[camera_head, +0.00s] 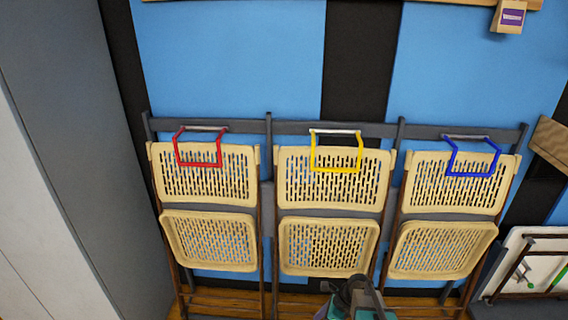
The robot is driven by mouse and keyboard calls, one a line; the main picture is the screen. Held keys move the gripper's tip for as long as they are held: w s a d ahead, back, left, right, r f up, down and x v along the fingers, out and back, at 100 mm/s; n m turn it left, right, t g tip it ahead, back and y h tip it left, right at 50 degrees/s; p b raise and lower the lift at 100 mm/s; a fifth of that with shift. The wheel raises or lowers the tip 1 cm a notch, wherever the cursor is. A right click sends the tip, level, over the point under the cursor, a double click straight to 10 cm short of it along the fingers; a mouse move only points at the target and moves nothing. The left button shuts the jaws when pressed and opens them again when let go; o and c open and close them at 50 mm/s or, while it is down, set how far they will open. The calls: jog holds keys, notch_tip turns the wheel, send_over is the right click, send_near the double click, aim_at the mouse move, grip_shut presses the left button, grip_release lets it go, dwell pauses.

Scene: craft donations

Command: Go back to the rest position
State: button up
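My gripper (358,292) shows at the bottom edge, right of centre, as a dark shape with a grey piece and a bit of teal. It is low in front of the gap between the middle and right chairs. Its fingers are too small and partly cut off to tell open from shut, and I cannot make out anything in it.
Folded beige chairs hang in a row on a grey rail: a left chair (205,177), a middle chair (333,181) and a right chair (455,185). Red (219,152), yellow (314,152) and blue (450,158) brackets hang over them. A grey cabinet (75,130) stands left.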

jog(key=s+f+n+g+h, duration=0.2)
jog(key=s+f+n, duration=0.35)
jog(key=s, duration=0.65)
jog(key=s+f+n+g+h, duration=0.25)
jog(key=s+f+n, duration=0.3)
jog(key=s, duration=0.65)
jog(key=s+d+n+h, duration=0.1)
jog(key=s+d+n, duration=0.1)
jog(key=d+n, duration=0.4)
jog(key=n+b, duration=0.1)
jog(key=n, duration=0.4)
jog(key=shift+s+r+n+h, duration=0.3)
jog(key=shift+r+n+h, duration=0.05)
jog(key=shift+r+n, duration=0.05)
jog(key=shift+c, duration=0.3)
